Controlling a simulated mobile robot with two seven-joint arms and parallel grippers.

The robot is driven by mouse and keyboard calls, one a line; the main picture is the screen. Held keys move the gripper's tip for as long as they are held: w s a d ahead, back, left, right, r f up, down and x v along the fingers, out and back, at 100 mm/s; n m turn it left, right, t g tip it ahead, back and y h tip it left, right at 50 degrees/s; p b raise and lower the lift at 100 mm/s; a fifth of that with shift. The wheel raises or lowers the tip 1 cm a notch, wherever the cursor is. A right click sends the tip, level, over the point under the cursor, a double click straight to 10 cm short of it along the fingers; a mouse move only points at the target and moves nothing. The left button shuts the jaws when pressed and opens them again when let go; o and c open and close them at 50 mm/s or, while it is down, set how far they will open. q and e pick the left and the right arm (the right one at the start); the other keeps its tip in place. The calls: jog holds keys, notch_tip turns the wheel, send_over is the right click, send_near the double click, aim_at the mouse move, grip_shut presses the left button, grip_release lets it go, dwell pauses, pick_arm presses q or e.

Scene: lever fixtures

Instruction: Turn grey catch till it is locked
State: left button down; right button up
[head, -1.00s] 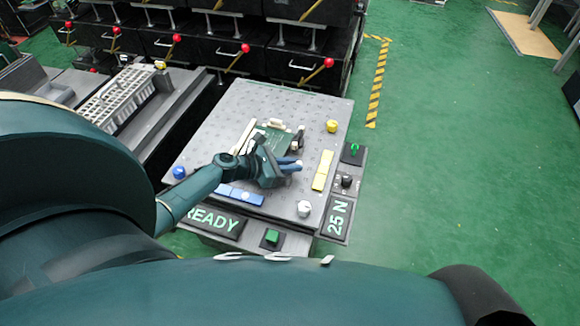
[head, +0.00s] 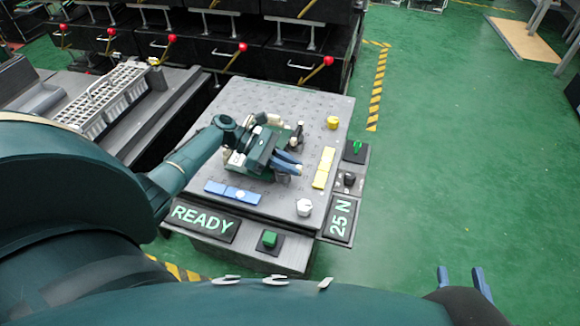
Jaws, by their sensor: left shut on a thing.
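A yellow knob (head: 333,122), a pale knob (head: 304,207), a yellow strip (head: 324,167) and a blue strip (head: 233,192) stand around the plate. A READY sign (head: 203,222), a 25 N sign (head: 339,217) and a green button (head: 269,239) line its edges. Open floor lies right.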

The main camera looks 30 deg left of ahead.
dwell(0.5)
pick_arm(q)
jog(key=c, duration=1.4)
grip_release()
jog(key=shift+c, duration=0.2)
jog(key=shift+a, duration=0.1)
jog(key=p+v, duration=0.1)
jog(key=v, duration=1.2)
jog(key=shift+w, duration=0.1)
pick_arm(e)
jog(key=shift+s+d+f+g+h, duration=0.1)
jog(key=shift+d+g+h, duration=0.05)
jog(key=shift+g+h, duration=0.15)
jog(key=shift+r, duration=0.2)
